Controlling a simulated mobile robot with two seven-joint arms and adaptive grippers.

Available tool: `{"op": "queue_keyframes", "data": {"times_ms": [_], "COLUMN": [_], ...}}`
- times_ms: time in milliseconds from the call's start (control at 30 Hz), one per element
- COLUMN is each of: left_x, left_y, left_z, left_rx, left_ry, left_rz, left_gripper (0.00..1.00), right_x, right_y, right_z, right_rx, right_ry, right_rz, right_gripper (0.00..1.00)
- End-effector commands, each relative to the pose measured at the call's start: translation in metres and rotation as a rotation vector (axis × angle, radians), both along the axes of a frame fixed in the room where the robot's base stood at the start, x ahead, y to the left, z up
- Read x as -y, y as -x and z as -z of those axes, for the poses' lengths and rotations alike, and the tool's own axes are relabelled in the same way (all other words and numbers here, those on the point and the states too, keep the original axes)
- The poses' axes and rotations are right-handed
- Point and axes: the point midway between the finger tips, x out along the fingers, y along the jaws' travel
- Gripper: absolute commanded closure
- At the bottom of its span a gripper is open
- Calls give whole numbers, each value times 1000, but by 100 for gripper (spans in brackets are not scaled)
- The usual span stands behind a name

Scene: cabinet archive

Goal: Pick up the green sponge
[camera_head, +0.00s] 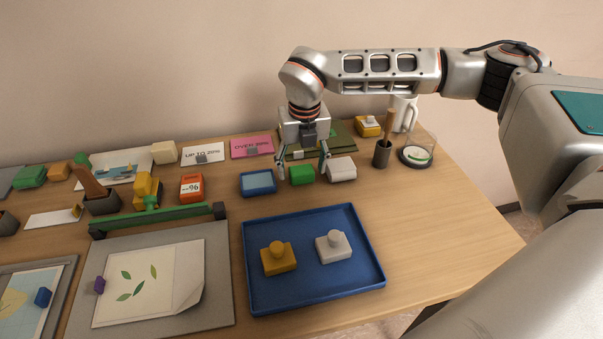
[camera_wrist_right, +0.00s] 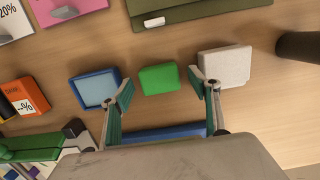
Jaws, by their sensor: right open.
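The green sponge (camera_head: 302,175) lies on the wooden table between a blue-framed pad and a white block. In the right wrist view the green sponge (camera_wrist_right: 158,79) sits between and just beyond the fingertips. My right gripper (camera_head: 302,164) is above it, pointing down, with its two fingers spread apart and nothing between them. In the wrist view my right gripper (camera_wrist_right: 160,86) has the left finger near the blue pad and the right finger near the white block. My left gripper is not in view.
The blue-framed pad (camera_head: 258,182) and the white block (camera_head: 341,169) flank the sponge closely. A blue tray (camera_head: 313,299) with two stamps lies in front. A dark green folder (camera_head: 345,140) lies behind. A dark cup (camera_head: 382,155) stands to the right. Table at right front is clear.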

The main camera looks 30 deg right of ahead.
Motion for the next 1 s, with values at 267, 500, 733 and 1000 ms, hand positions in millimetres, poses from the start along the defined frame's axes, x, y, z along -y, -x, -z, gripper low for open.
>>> {"op": "queue_keyframes", "data": {"times_ms": [267, 500, 733, 1000], "left_x": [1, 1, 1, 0], "left_y": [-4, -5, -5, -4], "left_z": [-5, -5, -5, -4], "left_rx": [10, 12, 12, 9], "left_ry": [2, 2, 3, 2], "left_rz": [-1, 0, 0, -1], "left_gripper": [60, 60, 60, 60], "right_x": [0, 0, 0, 0], "right_y": [-2, -2, -2, -2], "right_z": [13, 13, 13, -3], "right_rx": [1, 1, 1, 3], "right_ry": [-1, 0, 0, 0], "right_rz": [-1, 0, -1, 0], "right_gripper": [39, 73, 74, 74]}}
